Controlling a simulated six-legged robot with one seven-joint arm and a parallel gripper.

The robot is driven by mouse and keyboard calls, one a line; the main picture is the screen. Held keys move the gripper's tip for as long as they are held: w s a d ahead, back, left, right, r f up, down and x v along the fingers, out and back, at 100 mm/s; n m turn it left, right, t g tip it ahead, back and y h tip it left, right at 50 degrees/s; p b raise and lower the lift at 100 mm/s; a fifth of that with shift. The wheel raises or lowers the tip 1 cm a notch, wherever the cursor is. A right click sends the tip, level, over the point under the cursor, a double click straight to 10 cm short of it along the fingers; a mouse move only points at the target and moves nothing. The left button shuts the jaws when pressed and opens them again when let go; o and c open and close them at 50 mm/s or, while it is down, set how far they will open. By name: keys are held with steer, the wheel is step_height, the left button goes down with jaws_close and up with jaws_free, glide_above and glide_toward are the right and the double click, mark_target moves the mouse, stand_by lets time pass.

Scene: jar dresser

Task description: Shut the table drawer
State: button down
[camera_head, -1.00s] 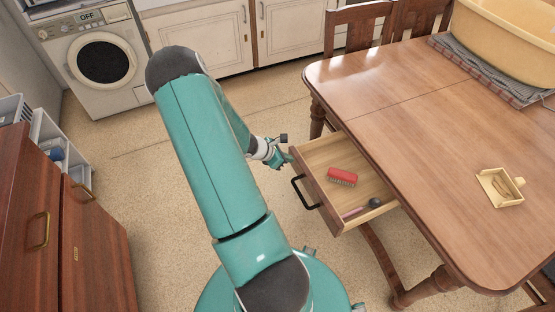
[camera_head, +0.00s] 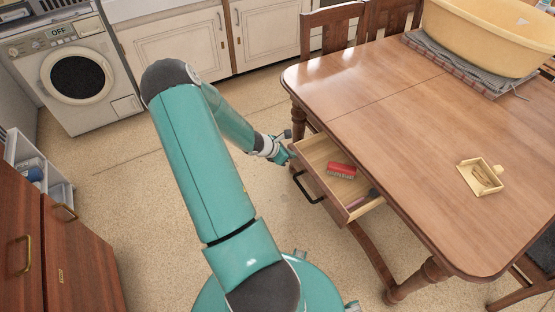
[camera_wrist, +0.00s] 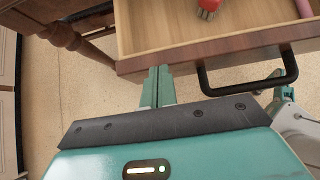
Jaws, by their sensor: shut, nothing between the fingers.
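The table drawer (camera_head: 331,196) is pulled partly out from the end of the wooden table (camera_head: 400,130). It has a black bar handle (camera_head: 308,190) on its front and holds a red brush (camera_head: 341,170) and a pinkish rod (camera_head: 356,202). In the wrist view the drawer front (camera_wrist: 220,50) crosses the top, with the handle (camera_wrist: 247,82) right of my fingers. My gripper (camera_head: 288,153) is shut and empty at the far end of the drawer front. In the wrist view its fingertips (camera_wrist: 158,72) are at the front's lower edge; I cannot tell whether they touch.
A beige tub (camera_head: 490,35) and a small tray (camera_head: 481,177) stand on the tabletop. A carved table leg (camera_head: 418,281) is near the drawer. A brown cabinet (camera_head: 75,255) and a washing machine (camera_head: 80,75) are at left, with open floor between.

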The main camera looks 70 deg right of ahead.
steer(key=s+d, duration=0.7)
steer(key=d, duration=0.1)
steer(key=shift+s+d, duration=0.35)
